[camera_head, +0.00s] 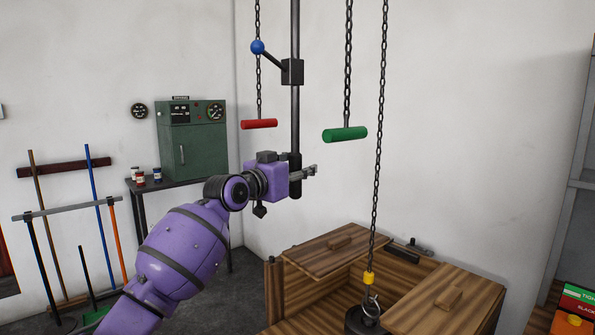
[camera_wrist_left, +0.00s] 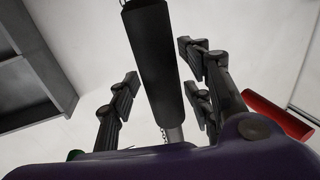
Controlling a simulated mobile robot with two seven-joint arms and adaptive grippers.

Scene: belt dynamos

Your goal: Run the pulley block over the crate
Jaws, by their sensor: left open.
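The wooden crate (camera_head: 287,290) stands at the bottom right of the head view, with wooden lid panels at its left and right. A yellow hook fitting (camera_head: 369,278) hangs on a long chain in front of the crate's opening, at the ring of a dark weight (camera_head: 361,321). The pulley block itself is not clearly in view. My left gripper (camera_head: 310,173) is at the black grip (camera_head: 295,160) low on a hanging pole. In the left wrist view the black grip (camera_wrist_left: 155,65) runs between the open fingers; contact is unclear. My right gripper is out of view.
A red handle (camera_head: 259,124) and a green handle (camera_head: 345,134) hang on chains either side of the pole. A blue-knobbed lever (camera_head: 257,47) sits higher on it. A green cabinet (camera_head: 193,140) stands on a table behind. Tools lean at the left.

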